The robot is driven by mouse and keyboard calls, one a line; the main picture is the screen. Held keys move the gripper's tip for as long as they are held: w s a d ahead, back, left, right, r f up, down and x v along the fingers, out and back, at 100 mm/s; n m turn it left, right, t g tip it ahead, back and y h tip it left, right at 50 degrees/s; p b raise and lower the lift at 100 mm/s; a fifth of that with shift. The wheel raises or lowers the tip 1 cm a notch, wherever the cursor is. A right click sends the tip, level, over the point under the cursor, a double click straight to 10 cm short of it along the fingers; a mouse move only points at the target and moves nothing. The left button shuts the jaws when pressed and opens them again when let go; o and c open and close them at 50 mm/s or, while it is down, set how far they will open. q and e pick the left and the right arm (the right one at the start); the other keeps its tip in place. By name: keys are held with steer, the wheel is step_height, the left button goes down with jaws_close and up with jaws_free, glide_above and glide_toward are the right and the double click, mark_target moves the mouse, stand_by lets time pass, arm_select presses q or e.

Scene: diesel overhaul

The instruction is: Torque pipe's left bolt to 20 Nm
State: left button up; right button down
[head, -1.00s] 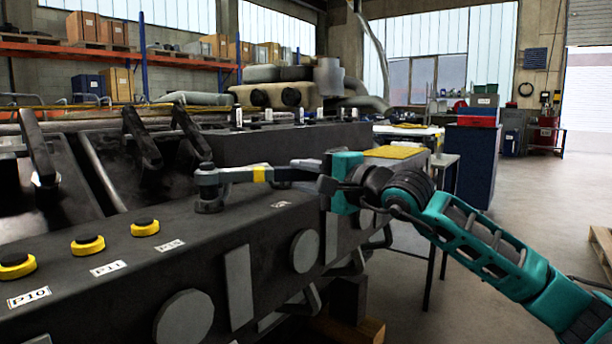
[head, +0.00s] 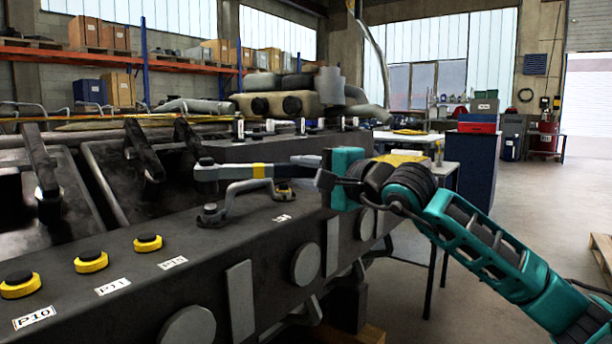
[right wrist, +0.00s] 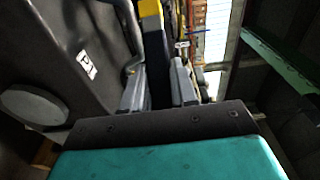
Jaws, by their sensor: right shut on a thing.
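My right gripper (head: 331,180) is shut on the handle of a grey torque wrench (head: 232,172) with a yellow band. The wrench points left, and its head hangs in the air above the left end of the pipe. The pipe (head: 236,195) is a short grey bent tube on top of the dark engine block. Its left bolt (head: 209,209) sits uncovered in the left flange, apart from the wrench head. The right flange has a yellow-ringed part (head: 284,192). In the right wrist view, the wrench (right wrist: 157,60) runs between my grey fingers. My left gripper is not in view.
The engine block (head: 262,232) fills the left and front, with yellow-ringed black knobs (head: 91,262) and labels along its top. Dark upright levers (head: 143,150) stand behind. A table (head: 445,145) and a blue cabinet (head: 470,170) stand at the right, with open floor beyond.

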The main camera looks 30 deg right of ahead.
steer(key=shift+r, duration=0.2)
step_height(320, 180, up, 6)
steer(key=p, duration=0.4)
steer(key=shift+f, duration=0.1)
steer(key=s+a+b, duration=0.3)
steer(key=s+b, duration=0.1)
steer(key=s, duration=0.2)
steer(key=shift+a, duration=0.3)
